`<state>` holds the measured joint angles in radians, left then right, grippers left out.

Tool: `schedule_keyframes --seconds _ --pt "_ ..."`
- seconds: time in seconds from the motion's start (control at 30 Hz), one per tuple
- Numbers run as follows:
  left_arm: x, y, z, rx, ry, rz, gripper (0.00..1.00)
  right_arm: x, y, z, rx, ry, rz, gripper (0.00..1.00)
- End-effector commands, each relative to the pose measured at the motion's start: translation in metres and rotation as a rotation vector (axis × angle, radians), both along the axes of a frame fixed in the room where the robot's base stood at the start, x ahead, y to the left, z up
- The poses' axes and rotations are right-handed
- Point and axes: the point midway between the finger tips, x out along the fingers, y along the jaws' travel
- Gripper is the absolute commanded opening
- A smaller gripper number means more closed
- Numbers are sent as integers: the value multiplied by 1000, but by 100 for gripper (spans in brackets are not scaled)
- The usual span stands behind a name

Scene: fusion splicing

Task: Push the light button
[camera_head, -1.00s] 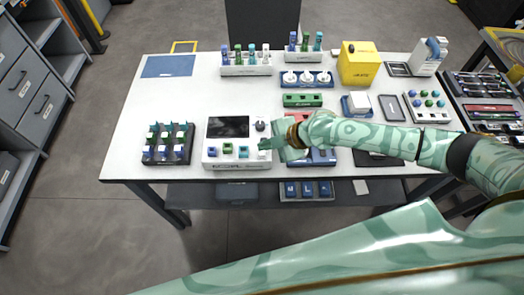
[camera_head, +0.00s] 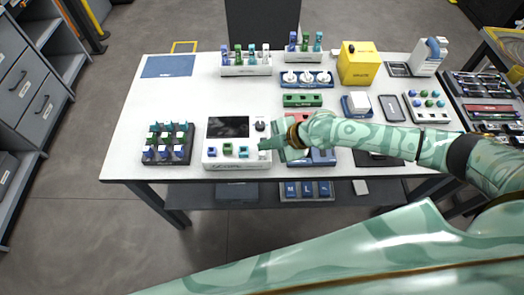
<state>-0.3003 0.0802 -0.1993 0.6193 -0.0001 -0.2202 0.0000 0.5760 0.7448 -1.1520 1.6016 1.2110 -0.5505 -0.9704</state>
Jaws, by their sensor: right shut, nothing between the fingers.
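The white device (camera_head: 210,161) with a dark screen (camera_head: 228,127) sits at the front middle of the table. Its front panel has a row of coloured buttons (camera_head: 227,149) and a dark knob (camera_head: 260,126). I cannot tell from the picture which one is the light button. My right gripper (camera_head: 264,146) is shut and empty, with its tips at the right end of the button row. The tips hide that end of the panel, and I cannot tell whether they touch it. My left gripper is not in view.
A black rack (camera_head: 167,161) of coloured pieces stands left of the device. A green block (camera_head: 302,100), a yellow box (camera_head: 358,64) and white racks (camera_head: 246,70) stand behind. The table's left part, near a blue mat (camera_head: 168,66), is clear.

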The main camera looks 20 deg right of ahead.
Motion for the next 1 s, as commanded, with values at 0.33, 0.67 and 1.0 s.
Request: schedule_keyframes --seconds 0.33,0.67,1.0 --pt "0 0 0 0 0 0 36 0 0 0 0 0 0 0" --pt "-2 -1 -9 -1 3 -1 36 0 0 -10 0 1 1 0" --pt "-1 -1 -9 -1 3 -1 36 0 0 -9 0 0 0 0"
